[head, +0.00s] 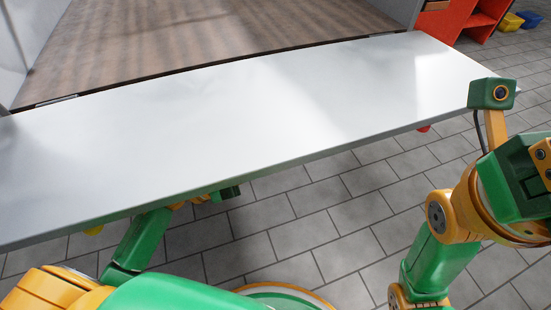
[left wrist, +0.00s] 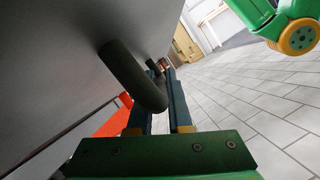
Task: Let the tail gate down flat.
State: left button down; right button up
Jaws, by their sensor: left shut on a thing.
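The tail gate (head: 250,110) is a broad pale grey panel in the head view, swung down and out from the wooden load floor. It looks close to level with that floor; I cannot tell if it is fully flat. In the left wrist view its outer face (left wrist: 60,70) carries a dark curved bar handle (left wrist: 125,75). My left gripper (left wrist: 158,98) is shut on this handle. In the head view my left gripper (head: 228,193) shows only partly, under the gate's near edge. My right gripper's body (head: 525,175) is at the right edge, clear of the gate; its fingers are out of view.
The wooden load floor (head: 190,35) lies behind the gate, with a side wall (head: 20,45) at left. An orange-red shelf unit (head: 470,18) and yellow and blue bins (head: 512,21) stand at the far right. The tiled floor (head: 340,200) in front is clear.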

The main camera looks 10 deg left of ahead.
pick_arm(q)
jog(key=shift+f, duration=0.15)
dwell(0.3)
jog(key=c, duration=0.8)
grip_release()
jog(key=shift+c, duration=0.2)
jog(key=v, duration=0.7)
jog(key=shift+w+a, duration=0.1)
